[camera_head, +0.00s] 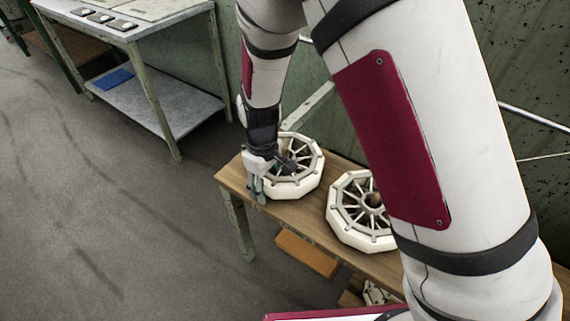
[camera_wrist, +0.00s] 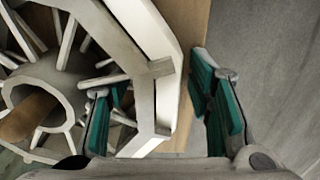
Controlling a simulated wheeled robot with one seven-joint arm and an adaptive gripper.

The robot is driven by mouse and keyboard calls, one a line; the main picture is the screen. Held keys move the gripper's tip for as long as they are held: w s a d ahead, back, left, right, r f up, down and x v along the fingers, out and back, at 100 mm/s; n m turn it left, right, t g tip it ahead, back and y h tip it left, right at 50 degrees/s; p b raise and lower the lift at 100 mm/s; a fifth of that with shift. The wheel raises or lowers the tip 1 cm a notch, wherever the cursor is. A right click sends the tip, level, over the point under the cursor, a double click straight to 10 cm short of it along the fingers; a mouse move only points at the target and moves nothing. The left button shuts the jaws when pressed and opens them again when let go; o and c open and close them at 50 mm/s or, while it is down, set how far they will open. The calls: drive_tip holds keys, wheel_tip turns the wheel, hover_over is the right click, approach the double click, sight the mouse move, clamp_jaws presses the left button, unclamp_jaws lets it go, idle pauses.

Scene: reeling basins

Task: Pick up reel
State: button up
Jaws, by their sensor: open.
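Two white, many-sided spoked reels lie flat on a wooden bench. The far reel (camera_head: 308,184) is at the bench's left end, and its rim, spokes and hub (camera_wrist: 62,75) show large in the wrist view. The near reel (camera_head: 345,225) is partly hidden behind my arm. My gripper (camera_head: 270,179) is open at the far reel's left side, pointing down. In the wrist view my gripper (camera_wrist: 160,88) has its green-padded fingers on either side of the rim, one over the spokes and one outside. Contact with the rim cannot be told.
The wooden bench (camera_head: 297,215) stands along a green wall (camera_head: 480,30). An orange-brown board (camera_head: 307,254) is below it. A grey metal table (camera_head: 160,110) with a lower shelf and a blue item (camera_head: 112,79) stands at upper left. The floor (camera_head: 90,200) at left is clear.

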clamp_jaws()
drive_tip(key=shift+r, duration=0.1)
